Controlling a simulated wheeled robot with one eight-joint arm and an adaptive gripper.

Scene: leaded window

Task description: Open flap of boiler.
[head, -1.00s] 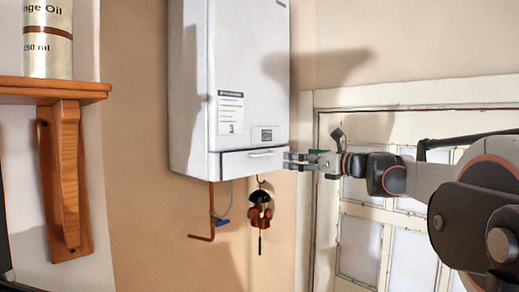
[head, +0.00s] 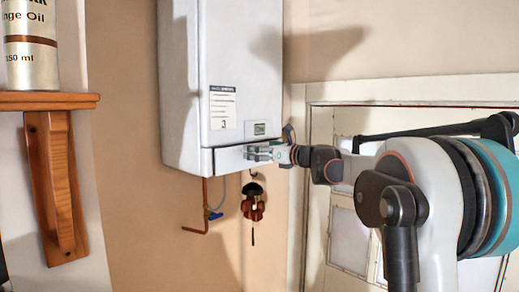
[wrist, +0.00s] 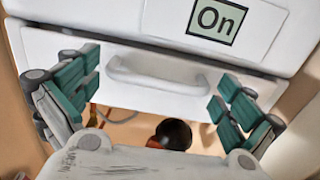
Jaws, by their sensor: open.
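The white boiler (head: 222,70) hangs on the wall in the head view. Its flap (head: 226,160) is the low front panel along the bottom, and it looks closed. The flap (wrist: 60,62) fills the middle of the wrist view, with a pale bar handle (wrist: 157,84) across it. My gripper (head: 258,153) is at the flap's front in the head view. In the wrist view my gripper (wrist: 158,92) is open, its green-padded fingers on either side of the handle, apart from its ends. The handle is hidden behind my gripper in the head view.
Above the flap is a display (wrist: 216,17) reading "On". Below the boiler are a copper pipe (head: 205,205) with a blue valve and a dark hanging ornament (head: 253,204). A wooden shelf (head: 50,101) with a can is at left; a paned window (head: 348,240) at right.

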